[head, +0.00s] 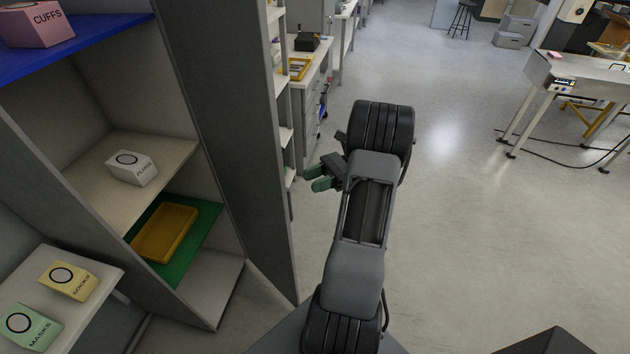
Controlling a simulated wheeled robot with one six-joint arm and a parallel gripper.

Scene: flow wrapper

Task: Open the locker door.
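The grey locker (228,292) stands at the left with its inside in plain view. A tall dark grey panel (225,110), which looks like the locker door, stands out from the right edge of the opening, swung clear of the shelves. No handle can be made out on it. My gripper (314,178) has green fingertips and is to the right of the panel, apart from it in the picture. The fingertips show a small gap with nothing between them. My arm hides part of the floor.
Inside the locker are a pink CUFFS box (36,24), a white PLUGS box (132,168) and a yellow tray (165,232). A side shelf holds SOCKS (68,280) and MASKS (29,328) boxes. A bench (308,75) stands behind.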

